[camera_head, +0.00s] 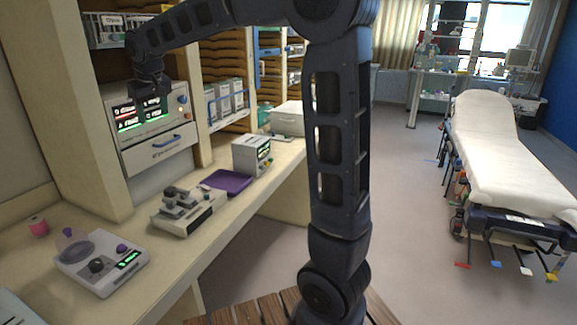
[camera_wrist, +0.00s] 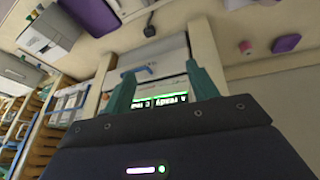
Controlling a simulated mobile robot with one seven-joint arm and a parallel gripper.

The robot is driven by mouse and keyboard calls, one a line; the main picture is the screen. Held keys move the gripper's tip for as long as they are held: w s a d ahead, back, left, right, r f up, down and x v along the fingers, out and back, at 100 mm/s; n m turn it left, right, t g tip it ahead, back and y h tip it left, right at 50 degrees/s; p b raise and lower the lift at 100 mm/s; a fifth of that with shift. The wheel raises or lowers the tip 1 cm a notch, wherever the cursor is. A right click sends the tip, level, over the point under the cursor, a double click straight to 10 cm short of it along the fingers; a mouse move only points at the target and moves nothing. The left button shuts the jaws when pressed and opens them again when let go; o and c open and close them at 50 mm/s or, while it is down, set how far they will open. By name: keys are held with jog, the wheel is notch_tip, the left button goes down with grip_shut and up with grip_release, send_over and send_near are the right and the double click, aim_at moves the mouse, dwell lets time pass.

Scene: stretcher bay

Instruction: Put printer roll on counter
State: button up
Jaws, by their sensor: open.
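A small pink roll-like object (camera_head: 38,226) stands on the counter (camera_head: 225,212) at the far left; I cannot tell if it is the printer roll. A similar pink thing shows in the wrist view (camera_wrist: 245,46). No other roll can be made out. My gripper (camera_head: 150,92) is raised in front of a white wall-side machine (camera_head: 158,152) with green-lit displays and a blue handle. In the wrist view its two teal fingers (camera_wrist: 160,72) are spread, with the machine's front beyond them and nothing seen held between.
On the counter are a scale-like device (camera_head: 102,262), a microscope-like device (camera_head: 187,210), a purple tray (camera_head: 228,181) and a grey box with a screen (camera_head: 251,156). Shelves rise behind. A stretcher (camera_head: 510,165) stands at right, with open floor (camera_head: 415,220) between.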

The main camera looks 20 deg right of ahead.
jog(key=s+d+f+m, duration=0.2)
jog(key=s+d, duration=0.4)
jog(key=d, duration=0.4)
jog(key=s+d+f+m+h, duration=0.1)
jog(key=s+d+f, duration=0.1)
jog(key=s+d, duration=0.55)
jog(key=s+d+f+m, duration=0.15)
jog(key=s+d, duration=0.35)
jog(key=d, duration=0.6)
jog(key=s+d+f+m, duration=0.2)
jog(key=s+d+f, duration=0.4)
jog(key=s, duration=0.3)
jog(key=shift+s+f, duration=0.15)
